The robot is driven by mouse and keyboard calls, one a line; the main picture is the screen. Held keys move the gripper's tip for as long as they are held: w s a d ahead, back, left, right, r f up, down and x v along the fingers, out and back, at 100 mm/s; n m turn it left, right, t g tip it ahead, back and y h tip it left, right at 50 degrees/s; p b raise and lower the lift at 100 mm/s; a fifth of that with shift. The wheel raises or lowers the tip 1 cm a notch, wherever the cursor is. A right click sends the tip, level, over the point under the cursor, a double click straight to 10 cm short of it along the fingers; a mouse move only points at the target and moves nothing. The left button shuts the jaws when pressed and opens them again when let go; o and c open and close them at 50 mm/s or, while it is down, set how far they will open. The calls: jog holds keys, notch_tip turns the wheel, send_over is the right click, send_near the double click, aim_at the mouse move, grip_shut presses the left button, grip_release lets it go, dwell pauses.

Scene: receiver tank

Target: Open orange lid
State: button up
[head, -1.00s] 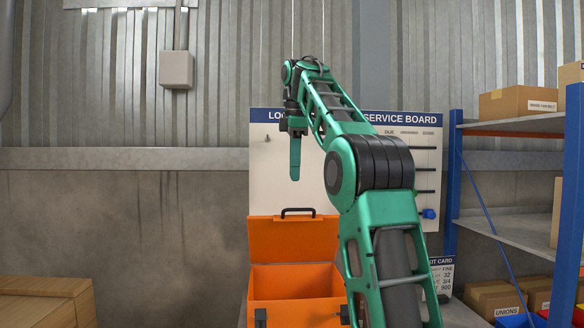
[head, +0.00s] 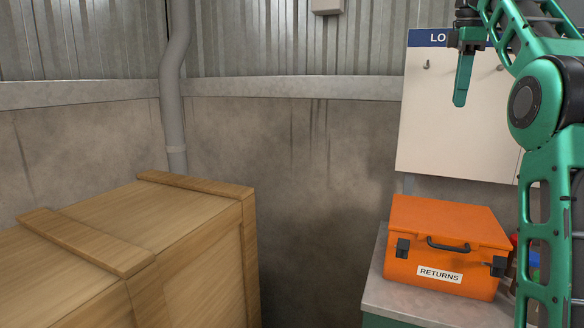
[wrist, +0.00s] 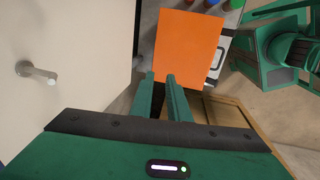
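The orange lid (head: 440,218) is down on the orange box (head: 405,270), which has a RETURNS label on its front. A black handle (head: 448,246) and two dark latches show on the front side. In the wrist view the lid's flat top (wrist: 188,45) shows beyond my fingertips. My gripper (head: 460,102) points down, above and apart from the box. In the wrist view its two fingers (wrist: 160,76) have a narrow gap with nothing between them.
The box stands on a grey bench top (head: 385,285). A white service board (head: 455,125) with hooks hangs behind it. A large wooden crate (head: 130,250) fills the lower left. My arm hides part of the right side.

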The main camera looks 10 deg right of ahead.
jog(key=s+a+f+m, duration=0.2)
jog(key=s+f+m, duration=0.2)
jog(key=s+f, duration=0.2)
jog(key=s+a+f+m, duration=0.2)
jog(key=s+f+m, duration=0.3)
jog(key=f, duration=0.6)
jog(key=shift+s+m+g+y, duration=0.3)
jog(key=shift+s+g, duration=0.1)
jog(key=shift+s, duration=0.25)
jog(key=s+a+f+m, duration=0.2)
jog(key=s+f+m, duration=0.1)
jog(key=s+f, duration=0.4)
jog(key=s+a+f+m, duration=0.1)
jog(key=s+f+m, duration=0.1)
jog(key=s+f, duration=0.6)
jog(key=s+a+f+m+g, duration=0.1)
jog(key=s+a+f+m, duration=0.1)
jog(key=s+f, duration=0.5)
jog(key=shift+s+a+f+m+y, duration=0.15)
jog(key=shift+f+m, duration=0.25)
jog(key=shift+f, duration=0.25)
jog(key=shift+s+a+f+m+y, duration=0.15)
jog(key=shift+f+m, duration=0.25)
jog(key=shift+f, duration=0.2)
grip_shut()
jog(key=shift+a, duration=0.1)
